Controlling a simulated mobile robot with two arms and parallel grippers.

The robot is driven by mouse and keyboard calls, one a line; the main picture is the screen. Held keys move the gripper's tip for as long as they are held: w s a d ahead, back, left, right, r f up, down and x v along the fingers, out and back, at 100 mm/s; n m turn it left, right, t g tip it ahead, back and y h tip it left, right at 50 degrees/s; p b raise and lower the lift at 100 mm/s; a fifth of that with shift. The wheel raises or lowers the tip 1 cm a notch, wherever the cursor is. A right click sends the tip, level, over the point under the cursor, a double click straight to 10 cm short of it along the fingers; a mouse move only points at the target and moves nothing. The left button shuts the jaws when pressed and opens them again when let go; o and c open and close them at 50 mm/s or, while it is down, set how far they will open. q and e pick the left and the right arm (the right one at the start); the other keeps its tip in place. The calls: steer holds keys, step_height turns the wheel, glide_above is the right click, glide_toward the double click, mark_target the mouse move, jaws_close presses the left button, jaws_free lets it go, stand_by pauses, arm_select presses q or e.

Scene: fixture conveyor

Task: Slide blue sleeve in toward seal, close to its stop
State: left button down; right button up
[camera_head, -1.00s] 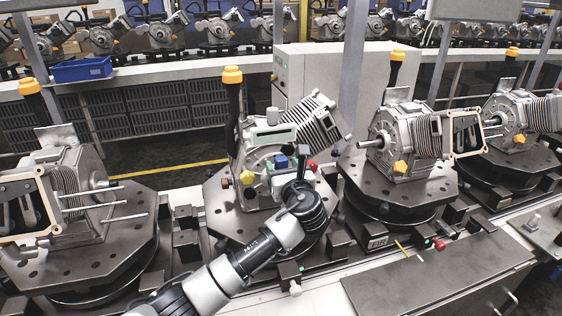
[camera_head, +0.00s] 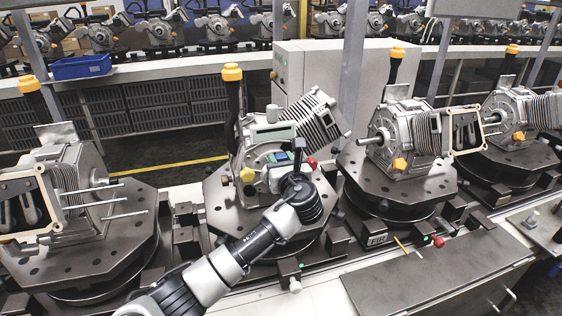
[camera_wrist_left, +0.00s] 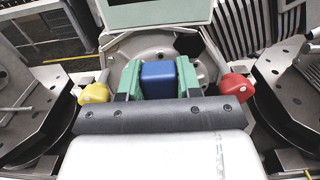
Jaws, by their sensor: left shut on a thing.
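The blue sleeve (camera_wrist_left: 158,80) shows in the left wrist view as a block between the two green fingers of my left gripper (camera_wrist_left: 159,84). The fingers touch its sides, so the gripper is shut on it. It sits in front of the round grey face (camera_wrist_left: 205,72) of an engine housing. In the head view the blue sleeve (camera_head: 281,157) is a small patch beside my left gripper (camera_head: 287,162), largely covered by my wrist. I cannot make out the seal, the stop or the gap between them and the sleeve. My right gripper is not in view.
A yellow knob (camera_wrist_left: 95,93) and a red knob (camera_wrist_left: 236,87) flank the gripper closely. The engine stands on a dark turntable plate (camera_head: 222,205), with other engine fixtures to the left and right. A tall black post with a yellow cap (camera_head: 232,74) rises behind the gripper.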

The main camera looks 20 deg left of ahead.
arm_select(q)
steer(key=shift+x, duration=1.2)
steer(key=shift+r, duration=0.15)
steer(key=c, duration=1.2)
jaws_free()
steer(key=o, duration=0.4)
steer(key=shift+w+a, duration=0.1)
steer(key=shift+w, duration=0.05)
steer(key=shift+o, duration=0.2)
steer(key=b+v, duration=0.1)
steer(key=v, duration=1)
steer(key=shift+w, duration=0.1)
